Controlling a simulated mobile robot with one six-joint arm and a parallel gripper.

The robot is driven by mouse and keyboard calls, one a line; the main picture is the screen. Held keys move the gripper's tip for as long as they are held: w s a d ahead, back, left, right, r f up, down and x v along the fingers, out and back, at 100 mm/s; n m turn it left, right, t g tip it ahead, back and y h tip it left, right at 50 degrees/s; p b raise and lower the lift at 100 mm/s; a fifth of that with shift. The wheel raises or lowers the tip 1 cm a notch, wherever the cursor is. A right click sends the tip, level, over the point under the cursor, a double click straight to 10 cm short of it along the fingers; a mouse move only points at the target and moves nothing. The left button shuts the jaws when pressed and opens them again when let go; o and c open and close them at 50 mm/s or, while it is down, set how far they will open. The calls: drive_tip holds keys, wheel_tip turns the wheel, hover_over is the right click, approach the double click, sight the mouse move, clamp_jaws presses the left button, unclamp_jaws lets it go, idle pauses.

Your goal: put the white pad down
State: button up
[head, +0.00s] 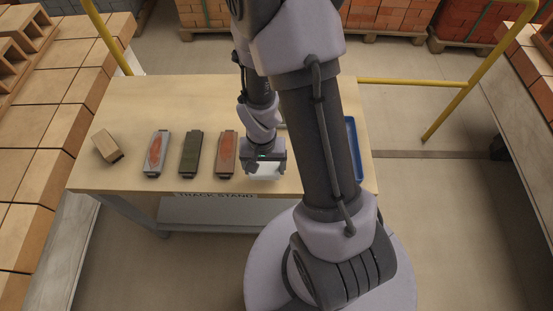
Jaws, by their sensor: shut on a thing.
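The white pad (264,171) shows under my gripper (264,160) in the head view, near the front edge of the wooden table. My gripper points down and is shut on the white pad. Its upper part is hidden by the gripper body. I cannot tell whether the pad touches the tabletop or hangs just above it.
On the table (122,95), left of my gripper, lie a brown block (107,146), a grey pad with a red patch (156,153), a dark green pad (191,154) and a reddish-brown pad (226,154). A blue tray (354,150) is partly hidden behind my arm. Yellow rails (415,82) stand behind.

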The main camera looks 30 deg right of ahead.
drive_tip(key=w+d, duration=0.2)
drive_tip(key=d, duration=0.1)
drive_tip(key=w+d, duration=0.1)
drive_tip(key=d, duration=0.1)
drive_tip(key=shift+w+d+f, duration=0.15)
drive_tip(key=shift+w+f, duration=0.1)
drive_tip(key=shift+d+f+b, duration=0.1)
drive_tip(key=shift+f+b, duration=0.85)
drive_tip(key=shift+f, duration=0.8)
drive_tip(key=shift+f, duration=0.25)
drive_tip(key=o, duration=1.5)
drive_tip(key=shift+r, duration=0.1)
drive_tip(key=shift+o, duration=0.2)
drive_tip(key=shift+r, duration=0.1)
